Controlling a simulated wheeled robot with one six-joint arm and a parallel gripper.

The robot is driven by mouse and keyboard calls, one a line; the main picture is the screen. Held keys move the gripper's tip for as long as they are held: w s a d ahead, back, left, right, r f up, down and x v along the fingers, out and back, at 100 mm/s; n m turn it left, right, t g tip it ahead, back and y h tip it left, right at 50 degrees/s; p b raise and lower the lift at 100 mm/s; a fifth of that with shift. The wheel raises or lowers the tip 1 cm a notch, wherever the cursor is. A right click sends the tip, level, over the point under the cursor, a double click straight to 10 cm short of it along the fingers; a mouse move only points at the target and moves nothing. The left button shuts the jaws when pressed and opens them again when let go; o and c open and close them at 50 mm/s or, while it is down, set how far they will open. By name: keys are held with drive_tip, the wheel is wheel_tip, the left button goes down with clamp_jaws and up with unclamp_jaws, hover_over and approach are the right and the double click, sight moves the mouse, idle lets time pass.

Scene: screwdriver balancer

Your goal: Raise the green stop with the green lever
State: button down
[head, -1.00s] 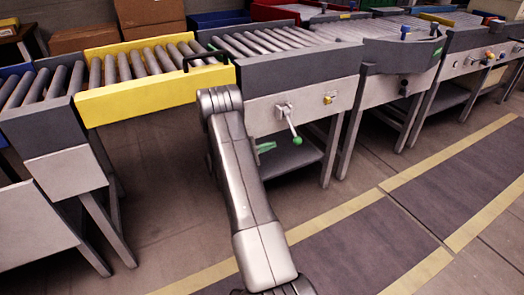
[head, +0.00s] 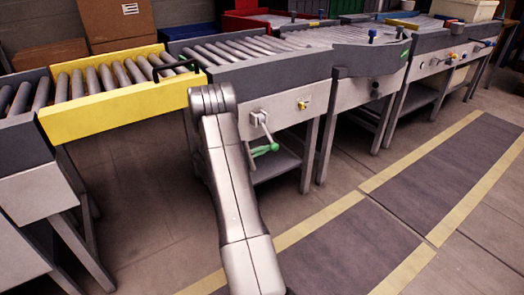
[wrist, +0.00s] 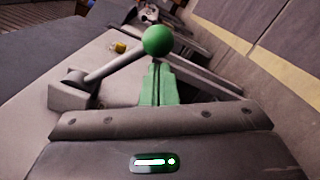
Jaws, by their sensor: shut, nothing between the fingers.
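The green lever is a metal rod with a green ball knob (head: 274,147), hanging down and slightly right from a bracket on the grey conveyor's front panel. In the wrist view the green ball (wrist: 158,40) is just past my fingertips, with its rod running left to the bracket. My gripper (wrist: 158,64) has green fingers, shut and empty, pointing at the ball. In the head view my gripper (head: 262,151) is at the knob, partly hidden by my arm. Whether they touch cannot be told. I cannot make out the green stop for certain.
A yellow knob (head: 303,105) sits on the same panel, right of the lever. A yellow roller section (head: 120,105) with a black handle (head: 172,68) is at the left. A grey shelf (head: 285,163) lies below the panel. The floor in front is clear.

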drive_tip(key=shift+s+d+r, duration=0.1)
drive_tip(key=shift+r, duration=0.05)
drive_tip(key=shift+s+d+r+n+p, duration=0.1)
drive_tip(key=shift+r+n+p, duration=0.05)
drive_tip(key=shift+n+p, duration=0.2)
wheel_tip(320, 180, up, 12)
drive_tip(key=s+d+n+t+p, duration=0.1)
drive_tip(key=s+n+p, duration=0.1)
drive_tip(key=n+p, duration=0.9)
drive_tip(key=shift+d+n+p, duration=0.25)
drive_tip(key=shift+n+p, duration=0.15)
drive_tip(key=shift+n, duration=0.55)
drive_tip(key=shift+r, duration=0.15)
